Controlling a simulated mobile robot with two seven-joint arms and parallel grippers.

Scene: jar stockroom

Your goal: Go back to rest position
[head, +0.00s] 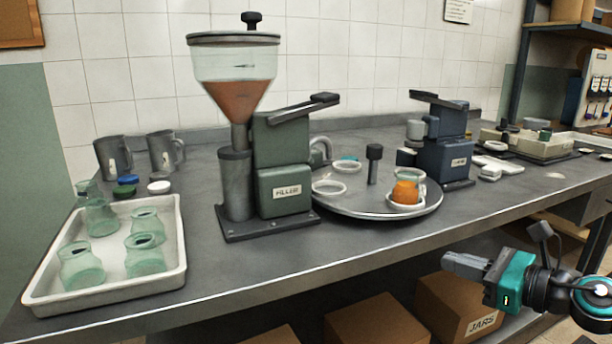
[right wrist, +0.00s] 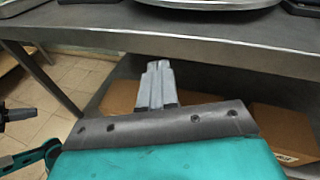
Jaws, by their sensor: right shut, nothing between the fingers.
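My right gripper (head: 446,262) is at the lower right of the head view, in front of the counter's front edge and apart from it. Its fingers are together with nothing between them. In the right wrist view the shut fingers (right wrist: 157,85) point toward the space under the counter. My left gripper does not show clearly in the head view; a dark and teal part at the left edge of the right wrist view is too cut off to read.
The counter (head: 330,258) holds a white tray (head: 112,298) of green glass jars, a filler machine (head: 284,190), a round turntable (head: 350,208) with an orange-filled jar (head: 405,192), and a blue machine (head: 445,155). Cardboard boxes (head: 377,322) sit below. Space before the counter is free.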

